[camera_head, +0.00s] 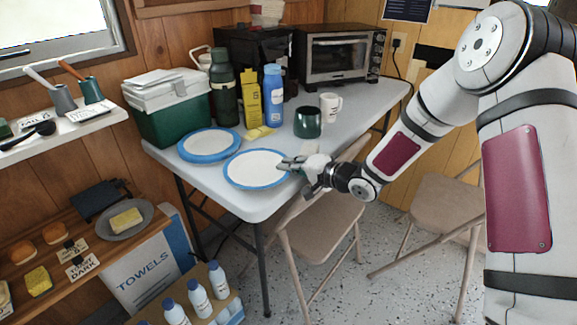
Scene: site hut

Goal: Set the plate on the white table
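A white plate with a blue rim (252,170) is over the front part of the white table (205,175). It looks about level. I cannot tell whether its underside touches the tabletop. My gripper (290,163) reaches in from the right at the plate's right rim. Its fingertips overlap the rim and look shut on it; the lower finger's contact is hidden. A second blue and white plate (208,144), seemingly a stack, rests on the table to the left and behind.
Behind the plate are a green cooler (172,118), a dark flask (223,90), a yellow bottle (251,100), a blue bottle (273,95), a green pot (308,122) and a white mug (330,106). Folding chairs (320,225) stand at the front right. Shelves with goods (60,265) are left.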

